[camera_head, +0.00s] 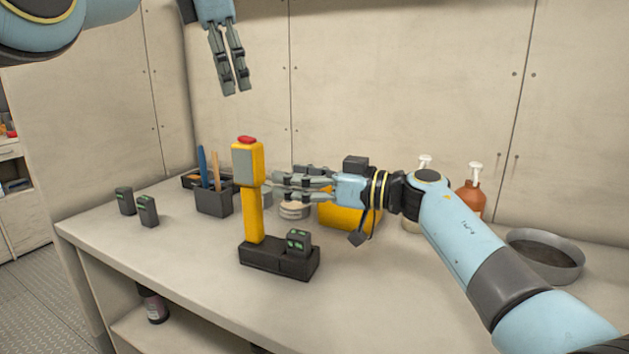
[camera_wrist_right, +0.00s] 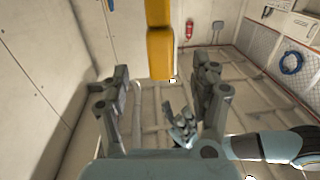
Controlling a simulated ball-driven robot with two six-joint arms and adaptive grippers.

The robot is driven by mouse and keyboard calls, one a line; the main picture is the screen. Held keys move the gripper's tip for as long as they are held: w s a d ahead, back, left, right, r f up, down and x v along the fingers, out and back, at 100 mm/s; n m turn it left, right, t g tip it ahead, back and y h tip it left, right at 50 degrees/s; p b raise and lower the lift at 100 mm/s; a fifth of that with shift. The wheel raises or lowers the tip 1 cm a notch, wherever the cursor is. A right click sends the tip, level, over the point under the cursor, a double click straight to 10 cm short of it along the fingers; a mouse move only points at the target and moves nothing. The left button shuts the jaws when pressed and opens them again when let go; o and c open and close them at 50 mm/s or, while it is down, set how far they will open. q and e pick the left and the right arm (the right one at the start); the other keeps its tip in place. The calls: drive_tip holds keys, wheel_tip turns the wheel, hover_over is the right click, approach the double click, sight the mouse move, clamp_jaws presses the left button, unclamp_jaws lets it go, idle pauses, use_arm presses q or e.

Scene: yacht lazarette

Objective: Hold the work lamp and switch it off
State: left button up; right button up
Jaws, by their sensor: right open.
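The work lamp is a yellow stick with a grey-faced head and a red button (camera_head: 246,140) on top. The lamp (camera_head: 253,215) stands upright in a black base (camera_head: 262,262) on the bench. My right gripper (camera_head: 277,187) is open beside the lamp's right side, just below its head. In the right wrist view the lamp (camera_wrist_right: 160,50) shows ahead of the spread fingers; contact cannot be told. My left gripper (camera_head: 236,91) hangs above and behind the lamp, pointing down, fingers close together and apparently empty. It also shows in the right wrist view (camera_wrist_right: 181,122).
A black block (camera_head: 298,241) sits on the right of the base. A dark pen holder (camera_head: 213,202) and two small black packs (camera_head: 147,210) stand left. A yellow box (camera_head: 345,215), pump bottles (camera_head: 470,190) and a round pan (camera_head: 545,258) lie right. The bench front is clear.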

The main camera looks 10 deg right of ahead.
sight(262, 173)
drive_tip(key=x, duration=0.7)
drive_tip(key=shift+a, duration=0.1)
clamp_jaws()
idle(0.4)
